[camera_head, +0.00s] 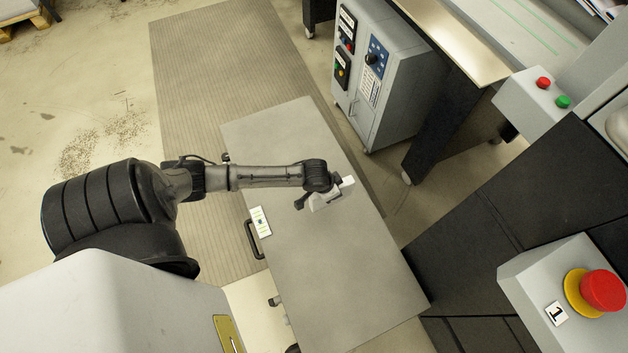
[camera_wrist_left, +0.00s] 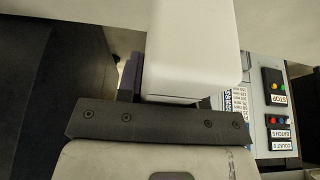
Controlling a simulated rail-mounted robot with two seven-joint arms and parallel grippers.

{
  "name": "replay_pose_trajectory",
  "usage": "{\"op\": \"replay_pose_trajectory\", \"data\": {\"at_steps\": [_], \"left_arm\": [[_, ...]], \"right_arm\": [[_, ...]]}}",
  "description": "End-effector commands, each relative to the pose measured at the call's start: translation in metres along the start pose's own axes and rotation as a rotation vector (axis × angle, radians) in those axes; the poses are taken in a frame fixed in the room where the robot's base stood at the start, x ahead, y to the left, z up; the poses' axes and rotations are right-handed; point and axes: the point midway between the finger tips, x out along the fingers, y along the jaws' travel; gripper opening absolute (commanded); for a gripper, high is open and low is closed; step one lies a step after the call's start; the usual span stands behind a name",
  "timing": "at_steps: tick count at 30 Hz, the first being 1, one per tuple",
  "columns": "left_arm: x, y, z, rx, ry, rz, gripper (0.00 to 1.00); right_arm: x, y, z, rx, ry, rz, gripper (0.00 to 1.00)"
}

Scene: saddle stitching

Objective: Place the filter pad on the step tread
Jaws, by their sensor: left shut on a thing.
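My left gripper (camera_head: 335,192) is over the broad grey flat top (camera_head: 330,260) and is shut on a white block-like thing, which I take for the filter pad (camera_head: 348,184). In the left wrist view the white pad (camera_wrist_left: 195,45) fills the upper middle, in front of the dark gripper body, with rounded edges. The fingers are mostly hidden behind it there. I cannot tell for sure which surface is the step tread; no separate tread stands out. How high the pad is above the grey top is unclear. My right gripper is not in view.
A grey control cabinet (camera_head: 378,80) stands behind. A red emergency button (camera_head: 603,290) is at the lower right. The grey top's near part is clear.

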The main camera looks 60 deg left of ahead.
Motion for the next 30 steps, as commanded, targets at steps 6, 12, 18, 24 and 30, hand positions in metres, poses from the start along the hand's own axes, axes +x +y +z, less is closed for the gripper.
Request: {"op": "replay_pose_trajectory", "data": {"at_steps": [6, 12, 18, 24, 30], "left_arm": [[0.017, -0.032, 0.036, 0.001, -0.001, -0.001, 0.07], [0.021, -0.047, 0.05, 0.0, 0.0, 0.001, 0.07], [0.023, -0.05, 0.053, 0.0, 0.001, 0.001, 0.07], [0.045, -0.049, 0.062, 0.0, 0.002, 0.002, 0.07], [0.059, -0.05, 0.068, 0.0, 0.001, 0.001, 0.07]], "right_arm": [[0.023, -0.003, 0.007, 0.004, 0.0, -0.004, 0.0], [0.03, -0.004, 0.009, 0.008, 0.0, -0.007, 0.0], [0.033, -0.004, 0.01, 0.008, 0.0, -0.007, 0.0], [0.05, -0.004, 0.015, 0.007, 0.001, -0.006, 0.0], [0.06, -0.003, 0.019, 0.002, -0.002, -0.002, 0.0]]}}
